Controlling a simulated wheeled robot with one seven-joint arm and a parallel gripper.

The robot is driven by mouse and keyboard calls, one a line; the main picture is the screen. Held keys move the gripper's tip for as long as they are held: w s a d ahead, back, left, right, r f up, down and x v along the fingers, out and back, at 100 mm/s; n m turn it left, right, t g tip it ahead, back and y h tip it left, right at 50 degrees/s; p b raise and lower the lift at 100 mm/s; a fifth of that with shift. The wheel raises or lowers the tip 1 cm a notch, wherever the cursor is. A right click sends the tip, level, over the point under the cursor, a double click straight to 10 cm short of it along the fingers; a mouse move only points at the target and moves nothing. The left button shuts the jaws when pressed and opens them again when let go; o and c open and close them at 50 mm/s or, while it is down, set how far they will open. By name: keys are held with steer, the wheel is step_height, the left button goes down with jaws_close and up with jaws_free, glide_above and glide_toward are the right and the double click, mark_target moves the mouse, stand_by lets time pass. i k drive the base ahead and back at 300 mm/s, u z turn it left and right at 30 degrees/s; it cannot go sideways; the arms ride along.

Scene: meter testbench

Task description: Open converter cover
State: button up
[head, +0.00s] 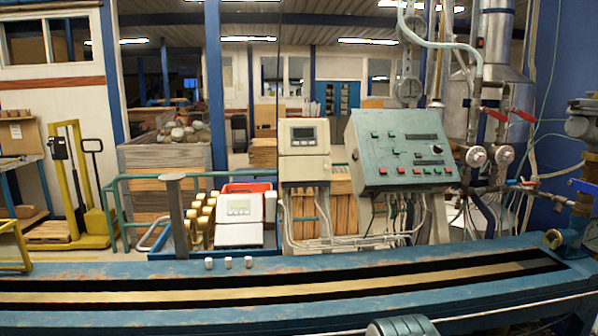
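Two units with small displays could be the converter, and I cannot tell which one is meant. A cream box-shaped unit (304,137) stands upright in the middle, with a grey display in its upper part and a plain lower panel (304,169). A seam runs between the two parts, and no opening shows. A lower white unit (239,218) with a display on its sloped face sits to its left, behind the bench. Its cover looks closed, but it is too small to be sure. My gripper is not in view.
A blue bench (130,283) with a long dark slot crosses the front. Several small white caps (228,263) stand on its back edge. A green control panel (402,150) with buttons is right of the cream unit. Pipes with red-handled valves (523,115) fill the right side.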

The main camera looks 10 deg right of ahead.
mark_target(310, 168)
steer(key=u, duration=0.3)
steer(key=i, duration=1.25)
steer(key=z, duration=0.3)
